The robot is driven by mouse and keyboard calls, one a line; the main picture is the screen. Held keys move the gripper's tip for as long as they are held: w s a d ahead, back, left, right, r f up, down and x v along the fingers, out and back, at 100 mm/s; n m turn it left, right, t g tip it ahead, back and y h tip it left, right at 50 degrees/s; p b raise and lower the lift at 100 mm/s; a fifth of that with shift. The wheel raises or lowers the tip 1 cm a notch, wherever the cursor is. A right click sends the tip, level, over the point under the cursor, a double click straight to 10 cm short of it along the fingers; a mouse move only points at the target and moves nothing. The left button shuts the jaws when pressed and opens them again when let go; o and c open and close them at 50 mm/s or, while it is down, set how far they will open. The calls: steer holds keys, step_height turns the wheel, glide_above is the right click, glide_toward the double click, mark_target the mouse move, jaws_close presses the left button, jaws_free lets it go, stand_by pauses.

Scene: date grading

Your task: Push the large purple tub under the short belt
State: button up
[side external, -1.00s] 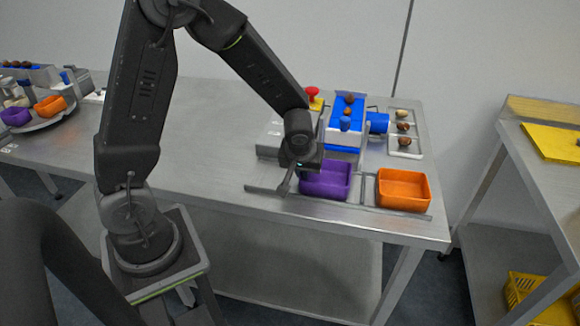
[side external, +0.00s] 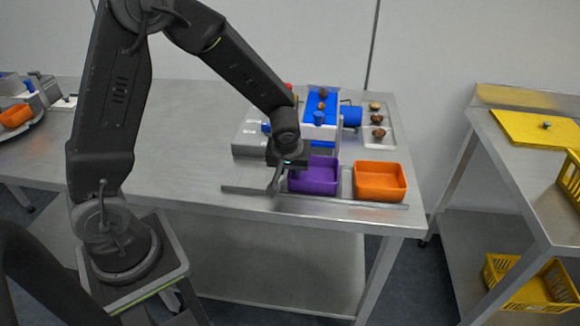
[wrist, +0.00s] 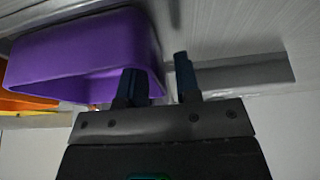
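The large purple tub (side external: 315,180) sits on the table's front part, in front of the blue short belt (side external: 321,105) and left of the orange tub (side external: 380,185). My gripper (side external: 276,182) is low at the purple tub's left side, fingers pointing down. In the wrist view, the purple tub (wrist: 75,55) fills the upper left. My gripper (wrist: 160,80) shows two dark fingers apart there, the left one overlapping the tub's end. Nothing is clearly held between them. I cannot tell whether a finger touches the tub. My wrist hides part of the tub's left side.
A metal rail (side external: 300,199) runs along the front of the tubs. A narrow gap separates the purple and orange tubs. A sample tray (side external: 385,138) with several dates is at the back right.

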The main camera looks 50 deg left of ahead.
steer(key=shift+o, duration=0.2)
steer(key=v, duration=1.4)
steer(key=shift+f, duration=0.1)
steer(key=s+d+r+m+t+h, duration=0.1)
steer(key=s+r+m, duration=0.2)
steer(key=s, duration=0.5)
steer(key=s+d+r+m+t+h, duration=0.1)
steer(key=s+r+m+h, duration=0.1)
steer(key=s+r+m, duration=0.2)
steer(key=s+m, duration=0.2)
steer(key=s, duration=0.2)
steer(key=shift+d, duration=0.3)
